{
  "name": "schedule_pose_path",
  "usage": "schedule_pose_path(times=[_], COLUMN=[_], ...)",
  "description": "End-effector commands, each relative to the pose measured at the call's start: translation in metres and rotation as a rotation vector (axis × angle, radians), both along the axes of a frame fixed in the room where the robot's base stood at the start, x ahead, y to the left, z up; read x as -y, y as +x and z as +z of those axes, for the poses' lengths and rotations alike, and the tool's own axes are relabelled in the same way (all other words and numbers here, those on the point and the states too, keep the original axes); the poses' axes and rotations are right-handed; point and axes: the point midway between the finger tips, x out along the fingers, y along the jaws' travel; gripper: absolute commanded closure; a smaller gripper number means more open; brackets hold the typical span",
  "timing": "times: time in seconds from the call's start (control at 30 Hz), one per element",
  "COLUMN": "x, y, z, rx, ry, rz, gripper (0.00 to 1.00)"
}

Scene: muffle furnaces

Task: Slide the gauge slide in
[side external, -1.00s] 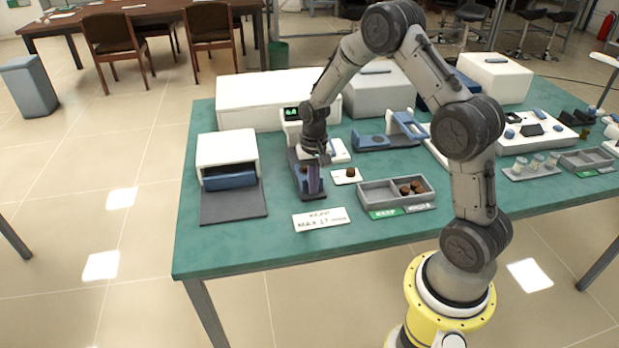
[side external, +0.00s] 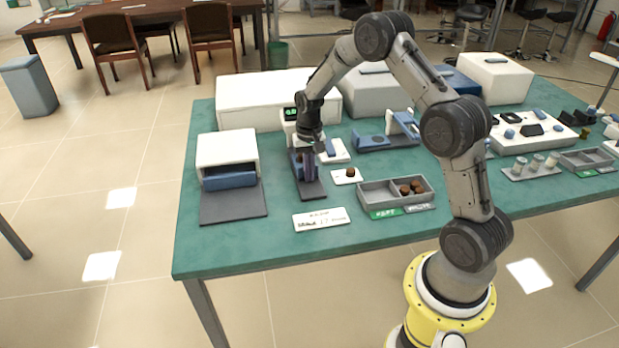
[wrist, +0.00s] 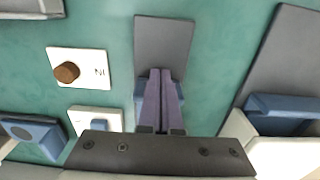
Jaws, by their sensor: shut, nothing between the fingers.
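The gauge slide is a blue block (wrist: 143,88) on a dark grey track (wrist: 165,40). In the side view the track's bare front end (side external: 313,190) shows toward the near table edge, and the slide is mostly hidden behind my gripper. My gripper (side external: 309,180) points down over the track at the slide. In the wrist view its two purple fingers (wrist: 161,78) are together with nothing between them, in front of the blue block. I cannot tell whether they touch it. The gauge's white head with a green display (side external: 291,114) stands behind the track.
A white box with a blue drawer-like front (side external: 229,180) stands left of the track. A white plate with a brown piece (side external: 346,176) and a grey tray (side external: 375,196) lie to the right. A white sign (side external: 321,218) lies in front.

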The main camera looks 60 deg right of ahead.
Motion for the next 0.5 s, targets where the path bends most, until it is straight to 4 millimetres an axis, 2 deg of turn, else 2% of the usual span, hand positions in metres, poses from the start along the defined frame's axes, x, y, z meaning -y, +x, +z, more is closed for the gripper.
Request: schedule_pose_path(times=[0.5], x=[0.021], y=[0.02], z=[0.0], rx=[0.001], ry=[-0.001], rz=[-0.001], gripper=[1.0])
